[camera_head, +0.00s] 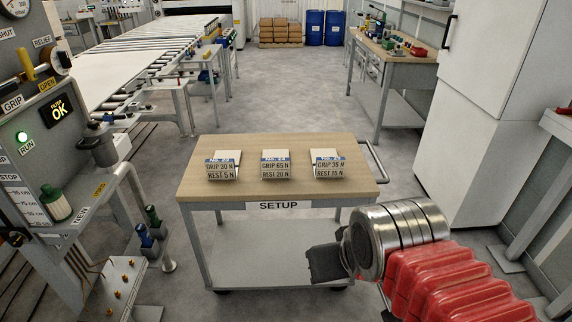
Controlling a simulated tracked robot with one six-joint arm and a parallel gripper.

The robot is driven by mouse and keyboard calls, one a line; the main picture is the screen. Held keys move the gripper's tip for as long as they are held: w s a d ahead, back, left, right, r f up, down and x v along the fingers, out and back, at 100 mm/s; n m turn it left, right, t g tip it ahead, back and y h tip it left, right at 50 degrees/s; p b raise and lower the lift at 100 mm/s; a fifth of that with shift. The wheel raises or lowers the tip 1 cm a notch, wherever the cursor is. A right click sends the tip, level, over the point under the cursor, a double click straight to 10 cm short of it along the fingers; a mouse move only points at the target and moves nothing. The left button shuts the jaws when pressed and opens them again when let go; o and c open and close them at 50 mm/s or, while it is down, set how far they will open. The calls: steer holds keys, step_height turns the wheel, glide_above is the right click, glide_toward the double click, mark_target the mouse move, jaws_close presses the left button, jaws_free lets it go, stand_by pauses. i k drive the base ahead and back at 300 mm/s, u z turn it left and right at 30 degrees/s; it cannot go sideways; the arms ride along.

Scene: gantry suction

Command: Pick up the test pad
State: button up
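I cannot tell for sure which thing is the test pad. Three small pale stands with printed cards stand in a row on a wooden-topped cart (205,149) labelled SETUP. The left card (222,169) reads GRIP 30 N, REST 5 N. The middle card (275,168) reads GRIP 65 N, and its REST line looks like 20 N. The right card (327,167) reads GRIP 35 N, REST 15 N. My gripper (322,263) is dark and points left, in front of the cart's right front side and lower than its top in the picture. Its finger opening is not clear. I see nothing held.
A control panel (60,150) with a lit OK display stands at left; a green-and-white cylinder (57,205) sits by it. A roller conveyor (135,65) is behind. A workbench (400,50) and white cabinet (485,110) stand at right. Floor behind the cart is clear.

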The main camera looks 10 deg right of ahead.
mark_target(274, 163)
steer(key=z, duration=1.85)
steer(key=i, duration=1.3)
steer(key=u, duration=0.3)
